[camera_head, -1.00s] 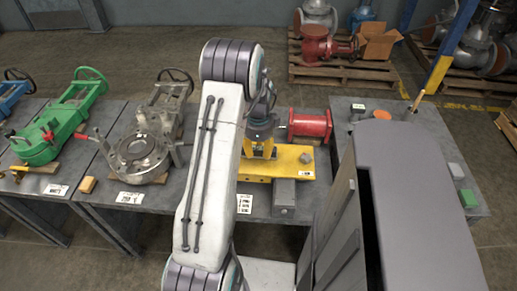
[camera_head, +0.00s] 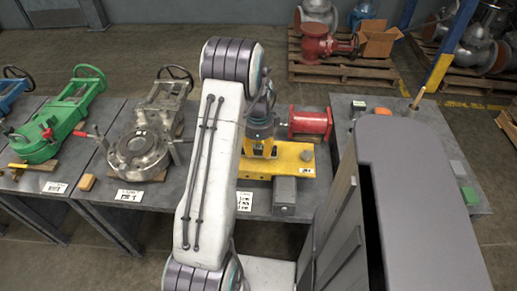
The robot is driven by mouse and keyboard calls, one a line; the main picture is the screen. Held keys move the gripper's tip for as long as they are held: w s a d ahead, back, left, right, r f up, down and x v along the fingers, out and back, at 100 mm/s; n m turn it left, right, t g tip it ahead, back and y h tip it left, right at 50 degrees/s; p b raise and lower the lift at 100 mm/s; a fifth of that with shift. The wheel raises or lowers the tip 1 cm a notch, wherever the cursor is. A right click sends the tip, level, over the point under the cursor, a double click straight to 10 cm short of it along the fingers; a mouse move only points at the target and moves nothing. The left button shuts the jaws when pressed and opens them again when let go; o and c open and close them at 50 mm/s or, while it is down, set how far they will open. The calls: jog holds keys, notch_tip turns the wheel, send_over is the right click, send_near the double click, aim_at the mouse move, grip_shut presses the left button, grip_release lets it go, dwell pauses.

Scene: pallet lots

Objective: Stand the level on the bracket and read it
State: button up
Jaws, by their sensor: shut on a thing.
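The yellow bracket (camera_head: 288,162) lies flat on the grey bench in the middle, with a bolt head on its right end. My gripper (camera_head: 262,132) is just above the bracket's left part, partly behind my white arm. It is shut on a small yellow piece with a dark middle (camera_head: 262,149), which seems to be the level. The piece is upright at the bracket's top face. I cannot tell whether its foot touches the bracket. Its reading face is too small to make out.
A red flanged spool (camera_head: 310,123) stands behind the bracket, and a grey block (camera_head: 284,193) is in front of it. A metal valve (camera_head: 141,150) and a green valve (camera_head: 62,120) are at left. The right bench (camera_head: 440,137) holds small items.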

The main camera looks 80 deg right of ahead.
aim_at(258, 149)
jog(key=o, duration=1.3)
jog(key=shift+c, duration=0.2)
jog(key=shift+r, duration=0.1)
notch_tip(258, 149, up, 12)
